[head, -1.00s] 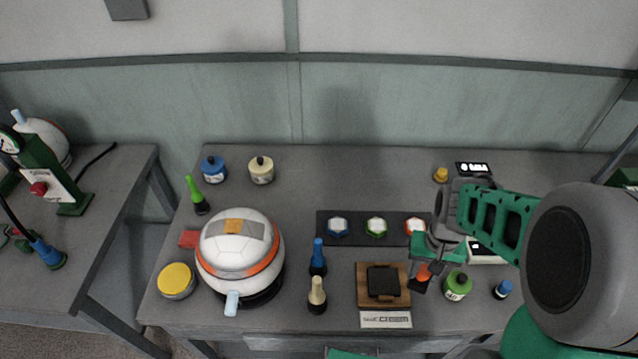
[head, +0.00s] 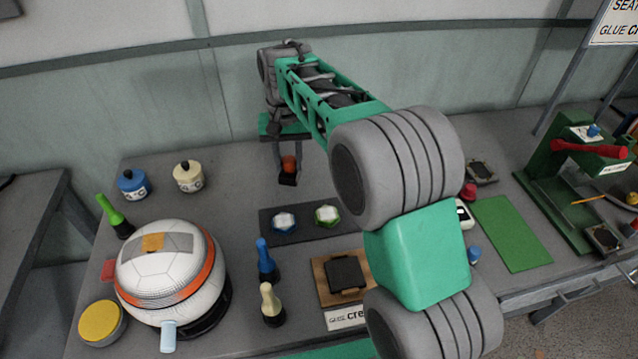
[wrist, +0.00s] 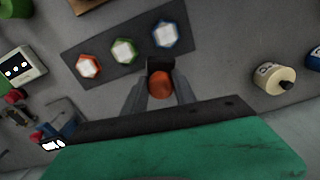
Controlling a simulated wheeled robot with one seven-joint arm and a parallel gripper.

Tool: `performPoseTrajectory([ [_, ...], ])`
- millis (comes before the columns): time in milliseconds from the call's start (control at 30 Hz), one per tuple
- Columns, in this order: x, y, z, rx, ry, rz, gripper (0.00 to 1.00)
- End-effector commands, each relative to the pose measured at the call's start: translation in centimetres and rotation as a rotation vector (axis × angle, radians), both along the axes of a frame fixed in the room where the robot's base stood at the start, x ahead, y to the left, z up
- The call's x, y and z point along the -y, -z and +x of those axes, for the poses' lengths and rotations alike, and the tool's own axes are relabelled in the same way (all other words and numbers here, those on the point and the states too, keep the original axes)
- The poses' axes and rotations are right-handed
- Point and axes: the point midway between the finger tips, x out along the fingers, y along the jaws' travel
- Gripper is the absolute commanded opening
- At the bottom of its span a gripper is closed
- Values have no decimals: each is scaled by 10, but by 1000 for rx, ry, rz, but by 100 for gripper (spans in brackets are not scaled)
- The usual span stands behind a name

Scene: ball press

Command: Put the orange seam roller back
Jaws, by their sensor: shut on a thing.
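The orange seam roller (head: 289,163) is in my gripper (head: 287,172), its orange top between the fingers and a dark part below. It is held over the back of the bench, behind the dark strip. In the wrist view the orange roller (wrist: 161,84) shows from above between the two grey fingers (wrist: 160,95), its dark end pointing toward the dark strip (wrist: 125,52). My gripper is shut on it. Whether the roller touches the bench is not clear; it looks raised.
Blue (head: 266,258), cream (head: 271,303) and green (head: 112,215) handled tools stand on the bench. A white ball (head: 165,265) sits at left. Blue and cream pots (head: 188,177) are at the back left. A green press (head: 575,175) stands at right.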

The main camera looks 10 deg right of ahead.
Motion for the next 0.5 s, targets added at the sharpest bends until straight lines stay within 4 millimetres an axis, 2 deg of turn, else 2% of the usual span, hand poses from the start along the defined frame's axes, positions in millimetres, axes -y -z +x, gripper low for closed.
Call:
performPoseTrajectory([
  [300, 64, 36, 62, -5, 8, 0, 0],
  [400, 76, 61, 75, -5, 6, 0, 0],
  [500, 86, 78, 85, -2, 4, 0, 0],
])
